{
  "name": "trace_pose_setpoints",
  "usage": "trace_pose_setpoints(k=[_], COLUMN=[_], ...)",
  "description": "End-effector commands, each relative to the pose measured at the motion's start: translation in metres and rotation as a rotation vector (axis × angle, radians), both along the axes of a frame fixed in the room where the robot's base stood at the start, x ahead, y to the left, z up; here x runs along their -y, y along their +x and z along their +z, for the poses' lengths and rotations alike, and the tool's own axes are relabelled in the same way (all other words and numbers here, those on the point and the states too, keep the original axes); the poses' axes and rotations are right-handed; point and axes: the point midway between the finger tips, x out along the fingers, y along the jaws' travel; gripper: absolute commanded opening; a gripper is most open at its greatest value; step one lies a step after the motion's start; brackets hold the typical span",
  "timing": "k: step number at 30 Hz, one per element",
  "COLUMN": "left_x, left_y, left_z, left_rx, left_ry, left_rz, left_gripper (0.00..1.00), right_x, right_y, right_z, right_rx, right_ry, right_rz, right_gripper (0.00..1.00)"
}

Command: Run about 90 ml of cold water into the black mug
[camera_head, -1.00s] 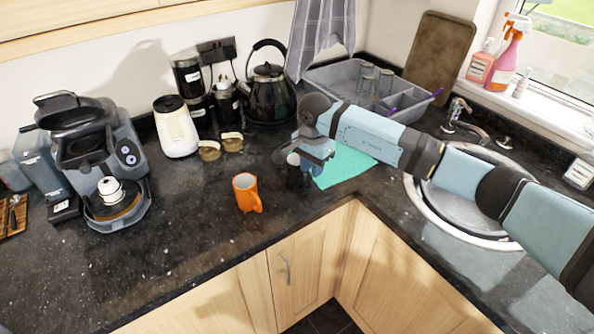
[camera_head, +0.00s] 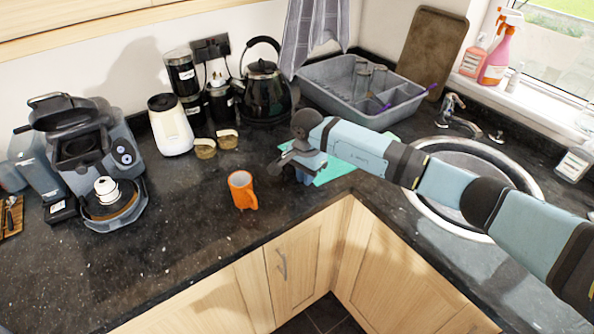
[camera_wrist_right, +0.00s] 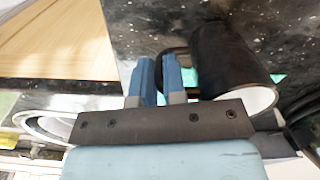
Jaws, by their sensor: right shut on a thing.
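The black mug (camera_wrist_right: 232,62) shows large in the right wrist view, dark outside with a pale inside at its rim. It is beside my right gripper's blue fingers (camera_wrist_right: 159,80), which are shut on its dark handle. In the head view my right gripper (camera_head: 302,165) is over the counter near the corner, right of the orange mug. The black mug is hidden or cannot be made out there. The tap (camera_head: 453,108) stands behind the round steel sink (camera_head: 470,160), which my right arm partly covers. My left gripper is not in view.
The orange mug (camera_head: 242,190) stands close left of my right gripper. A turquoise cloth (camera_head: 338,172) lies beside the gripper. The grey dish rack (camera_head: 335,82), black kettle (camera_head: 267,92) and white jug (camera_head: 171,125) stand behind.

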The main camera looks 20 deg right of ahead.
Motion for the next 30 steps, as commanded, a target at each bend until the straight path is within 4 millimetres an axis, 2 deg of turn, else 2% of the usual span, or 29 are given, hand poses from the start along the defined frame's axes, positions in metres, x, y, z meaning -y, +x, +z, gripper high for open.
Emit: trace_pose_setpoints(k=[5, 11, 24, 30], left_x=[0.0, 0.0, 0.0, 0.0], left_y=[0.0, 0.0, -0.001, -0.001], left_z=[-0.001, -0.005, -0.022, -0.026], left_rx=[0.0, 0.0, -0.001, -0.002], left_ry=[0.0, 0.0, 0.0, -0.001], left_rz=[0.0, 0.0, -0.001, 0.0], left_gripper=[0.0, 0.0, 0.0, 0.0], right_x=[0.0, 0.0, 0.0, 0.0], right_y=[0.001, 0.001, 0.001, 0.001], right_z=[0.006, 0.032, 0.152, 0.186], right_rx=[0.002, 0.005, 0.006, 0.003], right_ry=[0.0, 0.0, 0.0, 0.001], right_rz=[0.0, 0.001, 0.0, 0.0], right_gripper=[0.0, 0.0, 0.0, 0.0])
